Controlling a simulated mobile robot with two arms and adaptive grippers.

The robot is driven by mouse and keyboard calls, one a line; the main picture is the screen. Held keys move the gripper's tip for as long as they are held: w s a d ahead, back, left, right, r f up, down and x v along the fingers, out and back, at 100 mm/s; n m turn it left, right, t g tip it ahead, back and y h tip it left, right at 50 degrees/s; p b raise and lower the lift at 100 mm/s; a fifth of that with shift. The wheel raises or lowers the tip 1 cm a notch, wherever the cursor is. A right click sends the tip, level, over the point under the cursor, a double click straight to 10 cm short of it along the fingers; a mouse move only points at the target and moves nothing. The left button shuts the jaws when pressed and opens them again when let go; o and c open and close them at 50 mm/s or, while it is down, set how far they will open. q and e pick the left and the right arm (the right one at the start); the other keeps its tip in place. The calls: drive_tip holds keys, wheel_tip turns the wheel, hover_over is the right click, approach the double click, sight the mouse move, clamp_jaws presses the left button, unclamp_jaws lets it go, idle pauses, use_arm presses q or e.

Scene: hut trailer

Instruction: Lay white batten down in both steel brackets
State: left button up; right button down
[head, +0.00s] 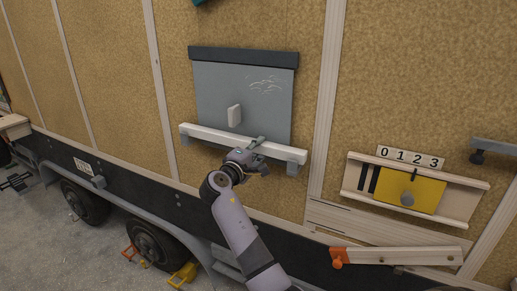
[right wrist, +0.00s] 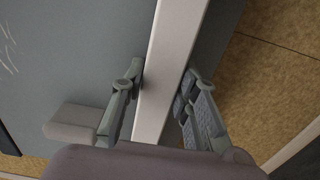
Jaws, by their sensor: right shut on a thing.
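In the right wrist view the batten (right wrist: 174,45) passes between the two fingers (right wrist: 163,85), with one finger on each side. My left gripper is not in view.
The grey panel (head: 215,85) carries a small pale block handle (head: 234,115) just above the batten. To the right are a yellow plate (head: 425,193) on a wooden board, a number strip (head: 410,157) and a lower batten with an orange end (head: 340,256). Wheels (head: 155,242) are below.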

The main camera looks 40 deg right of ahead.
drive_tip(key=shift+f, duration=0.15)
idle(0.5)
drive_tip(key=shift+f+b, duration=0.35)
drive_tip(key=shift+b, duration=0.05)
drive_tip(key=shift+f, duration=0.35)
drive_tip(key=c, duration=1.2)
unclamp_jaws()
drive_tip(key=shift+o, duration=0.4)
drive_tip(key=shift+f, duration=0.1)
drive_tip(key=o, duration=0.8)
drive_tip(key=shift+c, duration=0.2)
drive_tip(key=shift+s+a, duration=0.1)
drive_tip(key=shift+a, duration=0.2)
